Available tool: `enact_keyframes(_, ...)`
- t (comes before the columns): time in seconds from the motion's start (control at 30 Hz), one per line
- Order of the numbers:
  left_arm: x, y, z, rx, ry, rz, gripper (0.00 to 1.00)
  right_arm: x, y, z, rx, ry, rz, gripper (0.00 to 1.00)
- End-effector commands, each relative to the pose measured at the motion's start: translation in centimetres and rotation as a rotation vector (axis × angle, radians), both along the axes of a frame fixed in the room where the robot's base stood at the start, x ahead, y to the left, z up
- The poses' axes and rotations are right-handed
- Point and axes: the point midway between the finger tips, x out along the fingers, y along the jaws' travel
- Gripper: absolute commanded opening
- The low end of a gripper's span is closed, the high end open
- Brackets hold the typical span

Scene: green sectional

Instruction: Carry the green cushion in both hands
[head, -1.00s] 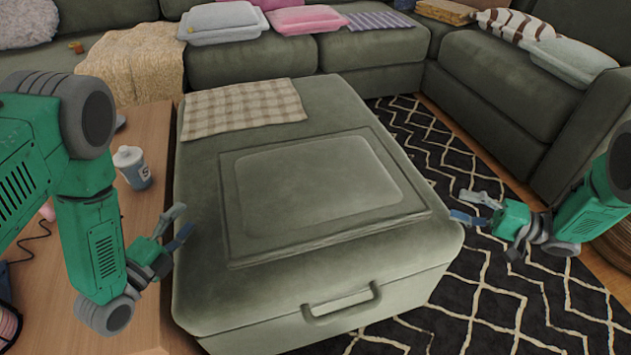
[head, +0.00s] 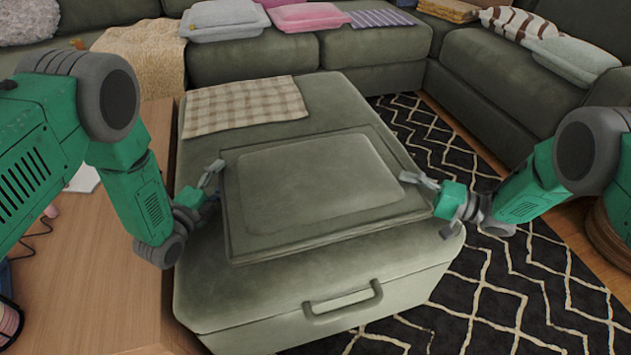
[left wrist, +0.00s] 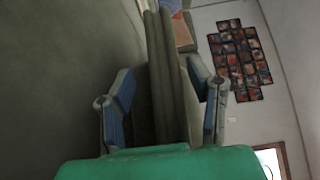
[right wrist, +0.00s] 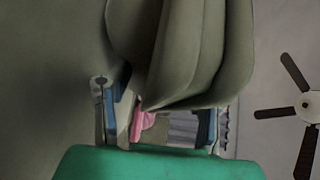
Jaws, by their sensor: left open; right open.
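The flat green cushion (head: 315,185) lies on top of the green ottoman (head: 215,280), its raised panel facing up. My left gripper (head: 213,175) is at its left edge, fingers open. In the left wrist view the cushion's edge (left wrist: 165,75) stands between the two spread fingers (left wrist: 160,105), with gaps beside it. My right gripper (head: 420,183) is at the cushion's right edge, also open. In the right wrist view the cushion (right wrist: 190,45) reaches in between the open fingers (right wrist: 160,110). I cannot tell whether any finger touches it.
A checkered cloth (head: 245,105) lies on the ottoman's far left. A wooden table (head: 95,270) stands close on the left, below my left arm. The green sofa (head: 375,50) with pillows runs behind and right. A patterned rug (head: 500,300) covers the floor at right.

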Motion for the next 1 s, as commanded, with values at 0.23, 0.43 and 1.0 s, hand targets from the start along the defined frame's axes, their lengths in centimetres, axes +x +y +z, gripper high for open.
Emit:
enact_keyframes(0.23, 0.39, -0.14, 0.04, 0.000, -0.001, 0.000, 0.47, 0.13, 0.37, -0.01, -0.001, 0.000, -0.001, 0.47)
enact_keyframes(0.43, 0.37, -0.12, 0.03, 0.000, -0.001, 0.000, 0.18, 0.13, 0.35, 0.00, 0.000, 0.000, 0.000, 0.18)
enact_keyframes(1.0, 0.33, -0.09, 0.64, 0.001, 0.002, 0.001, 0.00, 0.14, 0.30, 0.63, -0.002, 0.001, -0.001, 0.00)
